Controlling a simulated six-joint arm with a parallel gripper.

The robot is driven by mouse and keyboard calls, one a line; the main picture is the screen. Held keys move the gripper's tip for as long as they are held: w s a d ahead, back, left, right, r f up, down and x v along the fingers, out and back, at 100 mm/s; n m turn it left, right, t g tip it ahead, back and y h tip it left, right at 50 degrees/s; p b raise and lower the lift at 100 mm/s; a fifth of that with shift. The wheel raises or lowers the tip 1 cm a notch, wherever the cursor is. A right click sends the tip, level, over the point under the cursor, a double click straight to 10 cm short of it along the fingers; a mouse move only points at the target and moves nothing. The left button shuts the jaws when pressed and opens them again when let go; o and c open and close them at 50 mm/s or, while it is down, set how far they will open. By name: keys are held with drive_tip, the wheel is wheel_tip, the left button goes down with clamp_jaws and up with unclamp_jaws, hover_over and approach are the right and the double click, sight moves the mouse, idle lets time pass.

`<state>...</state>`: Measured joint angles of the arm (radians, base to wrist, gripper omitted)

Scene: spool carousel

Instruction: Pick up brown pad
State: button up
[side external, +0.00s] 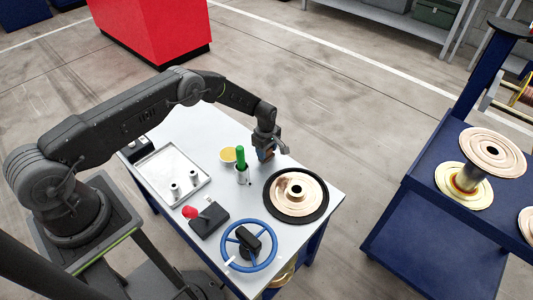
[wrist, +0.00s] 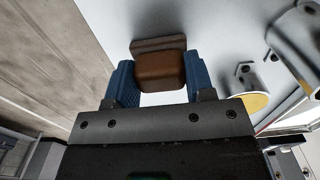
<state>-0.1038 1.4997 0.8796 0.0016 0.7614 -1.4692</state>
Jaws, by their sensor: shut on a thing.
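My gripper (wrist: 157,85) is shut on the brown pad (wrist: 160,68), which sits between the two blue fingers in the wrist view. The pad is a brown block with a darker, wider plate along its far side. In the side external view my gripper (side external: 265,155) is over the far part of the white table, with a small bit of brown (side external: 267,153) at its fingers. I cannot tell from these frames whether the pad touches the table.
A blue spool rack (side external: 440,237) stands right.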

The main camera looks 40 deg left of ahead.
drive_tip(key=shift+c, duration=0.9)
drive_tip(key=shift+r, duration=0.15)
drive_tip(key=shift+r, duration=0.25)
drive_tip(key=r, duration=0.3)
drive_tip(key=shift+a+r, duration=0.2)
drive_tip(key=shift+r, duration=0.2)
drive_tip(key=s+a+r, duration=0.6)
drive_tip(key=a, duration=0.3)
drive_tip(key=shift+a+r, duration=0.2)
drive_tip(key=shift+a, duration=0.05)
drive_tip(key=shift+s, duration=0.1)
